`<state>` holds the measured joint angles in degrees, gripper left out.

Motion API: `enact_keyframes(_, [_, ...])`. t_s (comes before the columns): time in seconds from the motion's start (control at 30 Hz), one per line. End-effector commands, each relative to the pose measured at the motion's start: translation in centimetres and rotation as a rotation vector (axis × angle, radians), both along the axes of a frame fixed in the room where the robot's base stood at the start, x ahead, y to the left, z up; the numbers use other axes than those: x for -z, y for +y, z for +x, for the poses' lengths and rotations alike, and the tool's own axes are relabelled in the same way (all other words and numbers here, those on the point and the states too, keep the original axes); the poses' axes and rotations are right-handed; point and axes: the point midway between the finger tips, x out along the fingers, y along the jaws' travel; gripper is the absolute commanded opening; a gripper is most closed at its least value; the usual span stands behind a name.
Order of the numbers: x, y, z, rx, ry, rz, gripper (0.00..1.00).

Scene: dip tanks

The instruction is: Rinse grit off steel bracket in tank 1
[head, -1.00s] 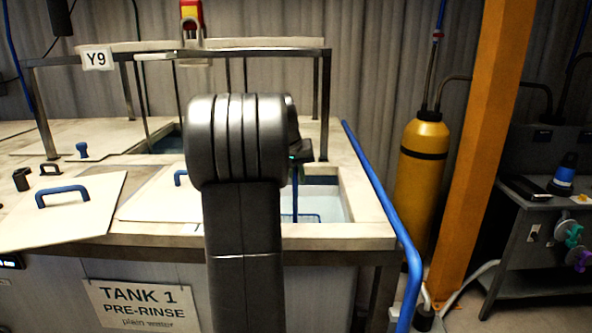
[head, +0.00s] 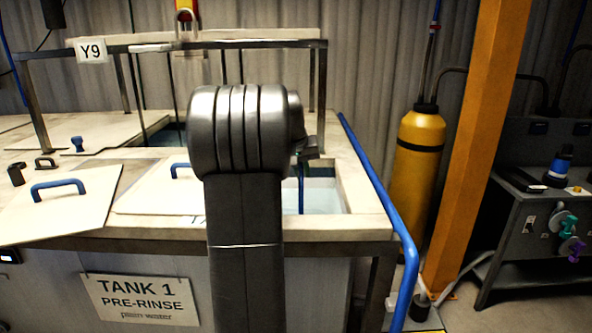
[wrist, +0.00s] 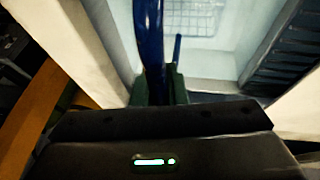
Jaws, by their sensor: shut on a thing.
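My gripper (wrist: 158,88) is shut on a blue handle (wrist: 152,45), which runs away from the jaws over the open tank 1. In the head view my own arm hides most of the gripper. The blue handle (head: 301,190) hangs down into the tank opening there. Pale wire mesh (wrist: 190,14), like a basket, shows in the tank at the top of the wrist view. Tank 1 (head: 358,225) has a pale rim and light, clear-looking water (head: 322,196). A sign (head: 140,300) names it pre-rinse. I cannot make out the steel bracket.
A pale lid (head: 155,200) covers the left part of tank 1, and another lid (head: 90,205) lies left of it. A blue pipe (head: 385,200) runs along the right edge. A yellow cylinder (head: 418,175) and an orange post (head: 470,150) stand to the right.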

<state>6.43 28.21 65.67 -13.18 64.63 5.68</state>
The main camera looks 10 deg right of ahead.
Motion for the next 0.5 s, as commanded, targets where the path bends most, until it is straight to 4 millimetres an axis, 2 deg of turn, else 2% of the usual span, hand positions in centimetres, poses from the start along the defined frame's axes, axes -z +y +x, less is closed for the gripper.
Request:
enact_keyframes(0.17, [-0.2,0.2,0.1,-0.002,-0.002,-0.001,0.00])
enact_keyframes(0.5, [-0.2,3.0,0.6,-0.002,-0.002,-0.001,0.00])
